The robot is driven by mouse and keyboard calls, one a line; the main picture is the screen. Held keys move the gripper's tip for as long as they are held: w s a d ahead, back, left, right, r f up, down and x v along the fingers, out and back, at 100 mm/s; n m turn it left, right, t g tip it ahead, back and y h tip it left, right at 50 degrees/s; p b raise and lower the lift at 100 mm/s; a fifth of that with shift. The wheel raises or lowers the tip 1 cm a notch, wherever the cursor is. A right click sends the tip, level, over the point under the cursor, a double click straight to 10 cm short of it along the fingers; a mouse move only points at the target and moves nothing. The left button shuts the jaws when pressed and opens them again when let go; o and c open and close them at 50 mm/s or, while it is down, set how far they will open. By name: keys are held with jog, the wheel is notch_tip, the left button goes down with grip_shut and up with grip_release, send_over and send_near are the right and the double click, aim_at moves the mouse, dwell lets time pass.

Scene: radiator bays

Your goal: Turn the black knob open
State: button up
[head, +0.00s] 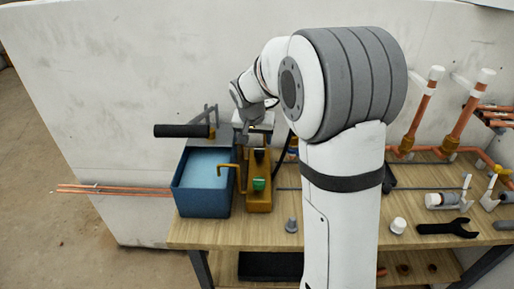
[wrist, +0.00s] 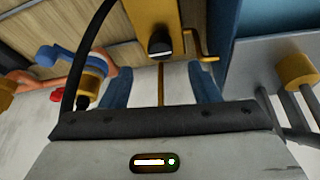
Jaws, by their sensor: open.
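The black knob (head: 259,156) sits on a yellow-brown block (head: 258,203), behind a green knob (head: 259,184). In the wrist view the black knob (wrist: 160,46) shows on the yellow block (wrist: 150,14), ahead of the fingertips and near the middle of the gap between them. My gripper (wrist: 160,78) is open, with its two blue fingers apart and nothing between them but a thin yellow rod or edge in the background. I see no contact with the knob. In the head view my arm hides part of the area behind the knob, and the fingertips are not clear.
A blue water tank (head: 203,205) stands left of the block, with a bent brass spout (head: 228,168) between them. A black-handled bar (head: 181,131) sticks out above the tank. A blue-handled valve (wrist: 72,60) is at left in the wrist view. Copper pipes (head: 425,110) stand at right.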

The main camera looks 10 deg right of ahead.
aim_at(259, 150)
jog(key=x, duration=0.7)
jog(key=shift+w+d+f, duration=0.1)
jog(key=shift+w+f, duration=0.1)
jog(key=shift+f, duration=0.15)
jog(key=c, duration=1)
